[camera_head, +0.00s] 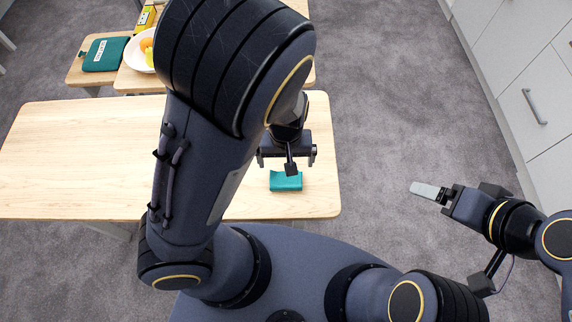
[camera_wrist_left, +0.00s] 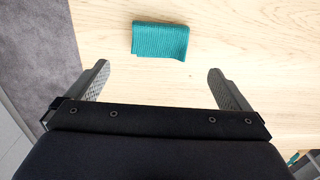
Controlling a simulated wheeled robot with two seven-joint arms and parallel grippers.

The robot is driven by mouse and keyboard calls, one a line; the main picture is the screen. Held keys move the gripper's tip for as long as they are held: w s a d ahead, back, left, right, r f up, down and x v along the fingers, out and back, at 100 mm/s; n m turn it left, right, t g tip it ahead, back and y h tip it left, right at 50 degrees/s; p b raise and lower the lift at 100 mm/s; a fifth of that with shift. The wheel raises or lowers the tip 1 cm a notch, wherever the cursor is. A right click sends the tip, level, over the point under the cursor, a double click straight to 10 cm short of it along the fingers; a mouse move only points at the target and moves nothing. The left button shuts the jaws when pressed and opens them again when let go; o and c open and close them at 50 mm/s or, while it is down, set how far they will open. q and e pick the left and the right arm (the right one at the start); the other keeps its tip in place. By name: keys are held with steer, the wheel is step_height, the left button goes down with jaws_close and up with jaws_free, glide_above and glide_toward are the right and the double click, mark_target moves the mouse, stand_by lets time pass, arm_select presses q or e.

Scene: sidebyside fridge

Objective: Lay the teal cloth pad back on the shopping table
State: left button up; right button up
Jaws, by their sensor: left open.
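The teal cloth pad (camera_head: 286,181) lies flat on the light wooden table (camera_head: 70,160), near its right end and front edge. It also shows in the left wrist view (camera_wrist_left: 160,40), at the top middle, apart from the fingers. My left gripper (camera_head: 287,153) is above the table beside the pad. Its two fingers (camera_wrist_left: 160,85) are spread wide with nothing between them. My right gripper (camera_head: 430,190) is over the floor to the right of the table; its fingers are seen edge-on, so their gap is hidden. Which table is the shopping table is not marked.
White drawers (camera_head: 540,105) line the right side. Grey carpet between is clear.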

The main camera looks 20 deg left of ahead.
arm_select(q)
steer(key=s+a+r+t+h, duration=0.1)
steer(key=s+a+r+t, duration=0.1)
steer(key=r, duration=0.4)
steer(key=s+a+r+m+t+h, duration=0.1)
steer(key=s+a+r, duration=0.3)
steer(key=a+r, duration=0.1)
steer(key=s+a+r+t+h, duration=0.1)
steer(key=s+a+r+t, duration=0.1)
steer(key=s+a+r, duration=0.2)
step_height(320, 180, up, 4)
steer(key=shift+f+m+t+h, duration=0.15)
steer(key=shift+m+t+h, duration=0.15)
steer(key=shift+h, duration=0.1)
steer(key=shift+f, duration=0.1)
steer(key=shift+f+b, duration=0.9)
steer(key=shift+b, duration=0.05)
